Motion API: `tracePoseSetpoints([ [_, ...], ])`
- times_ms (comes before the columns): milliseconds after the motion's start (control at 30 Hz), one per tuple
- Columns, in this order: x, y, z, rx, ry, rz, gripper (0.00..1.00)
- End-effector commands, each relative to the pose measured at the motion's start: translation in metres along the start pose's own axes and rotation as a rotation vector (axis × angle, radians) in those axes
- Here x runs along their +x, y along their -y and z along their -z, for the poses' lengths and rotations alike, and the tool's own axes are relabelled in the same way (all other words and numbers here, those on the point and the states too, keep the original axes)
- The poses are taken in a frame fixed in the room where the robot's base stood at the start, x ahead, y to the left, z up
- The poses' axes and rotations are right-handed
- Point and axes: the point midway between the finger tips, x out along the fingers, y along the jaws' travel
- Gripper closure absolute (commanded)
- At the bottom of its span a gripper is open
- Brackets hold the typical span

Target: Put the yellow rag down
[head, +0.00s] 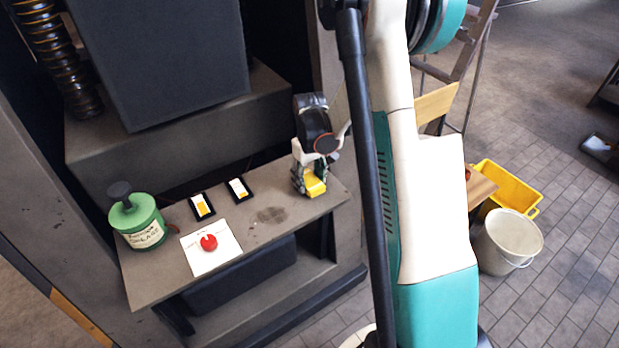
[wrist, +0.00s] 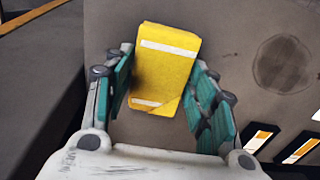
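The yellow rag (head: 315,184) is a small folded block with pale stripes. It is low at the right end of the grey bench (head: 282,232), on or just above its top; I cannot tell which. In the wrist view the rag (wrist: 165,68) sits between my fingers, slightly tilted, its far end reaching past the fingertips. My gripper (head: 310,180) points down at the bench. In the wrist view, my gripper's teal finger pads (wrist: 162,85) meet the rag's left and right edges near the tips.
A dark round stain (head: 271,215) marks clear bench left of the rag. Two black-framed cards (head: 202,206) (head: 238,190), a white sheet (head: 205,260) with a red knob (head: 209,242), and a green canister (head: 138,222) are farther left. A bucket (head: 508,242) and yellow crate (head: 520,188) stand on the floor.

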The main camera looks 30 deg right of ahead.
Motion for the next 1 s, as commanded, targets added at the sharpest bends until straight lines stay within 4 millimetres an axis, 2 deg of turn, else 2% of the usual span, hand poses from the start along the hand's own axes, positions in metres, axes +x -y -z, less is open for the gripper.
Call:
tracePoseSetpoints([
  [367, -0.001, 0.0, 0.0, 0.0, 0.0, 0.0, 0.31],
  [500, -0.006, 0.0, 0.0, 0.0, 0.0, 0.0, 0.31],
  [667, -0.033, 0.0, 0.0, 0.0, 0.0, 0.0, 0.31],
  [1000, -0.101, 0.0, 0.0, 0.0, 0.0, 0.0, 0.31],
])
